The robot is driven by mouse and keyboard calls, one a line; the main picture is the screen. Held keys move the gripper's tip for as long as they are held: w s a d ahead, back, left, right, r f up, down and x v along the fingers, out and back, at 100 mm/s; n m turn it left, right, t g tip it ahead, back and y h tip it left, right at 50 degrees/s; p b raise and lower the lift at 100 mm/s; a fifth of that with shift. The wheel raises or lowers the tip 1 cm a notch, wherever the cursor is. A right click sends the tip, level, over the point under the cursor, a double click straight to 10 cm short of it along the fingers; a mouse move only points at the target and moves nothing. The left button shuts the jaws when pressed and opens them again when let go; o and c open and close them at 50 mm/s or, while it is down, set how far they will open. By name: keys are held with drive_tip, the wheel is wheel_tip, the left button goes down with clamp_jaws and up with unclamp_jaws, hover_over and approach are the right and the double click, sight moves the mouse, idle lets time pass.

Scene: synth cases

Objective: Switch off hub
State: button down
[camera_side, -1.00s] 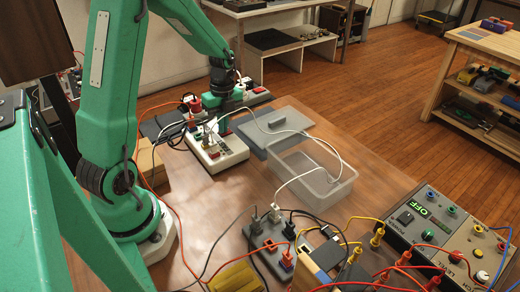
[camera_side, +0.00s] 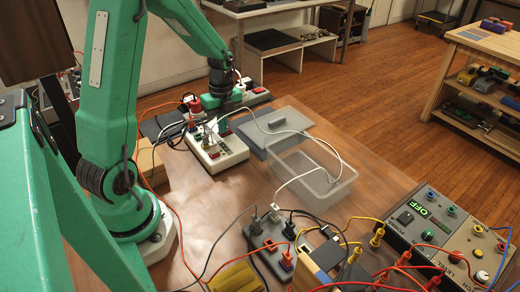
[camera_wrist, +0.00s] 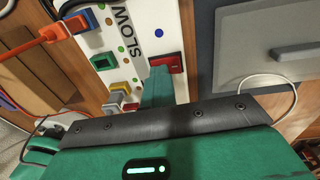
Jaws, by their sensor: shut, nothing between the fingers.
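A white hub (camera_side: 226,156) stands on the table below my gripper (camera_side: 222,126), with plugs and cables along its top. In the wrist view the white hub (camera_wrist: 133,76) carries a label reading "SLOW", coloured dots and a red rocker switch (camera_wrist: 168,63). My gripper (camera_wrist: 158,76) is shut and empty, its narrow green tip beside the red switch. I cannot tell whether the tip touches the switch. Part of the hub is hidden behind my gripper's body, and the switch's on or off position is unclear.
A clear plastic bin (camera_side: 310,180) and a grey lid (camera_side: 268,130) lie right of the hub. A grey power strip (camera_side: 265,246) with plugs stands nearer. A control box (camera_side: 410,222) showing "OFF" is at the right. Loose cables cross the table.

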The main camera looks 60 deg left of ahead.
drive_tip(key=shift+s+f, duration=0.35)
drive_tip(key=shift+f, duration=0.3)
drive_tip(key=shift+w+r, duration=0.1)
drive_tip(key=shift+w, duration=0.35)
drive_tip(key=shift+w+d, duration=0.1)
drive_tip(key=shift+w, duration=0.05)
drive_tip(key=shift+w+r, duration=0.1)
wheel_tip(320, 180, up, 15)
idle(0.3)
drive_tip(key=shift+w+a, duration=0.25)
drive_tip(key=shift+w, duration=0.25)
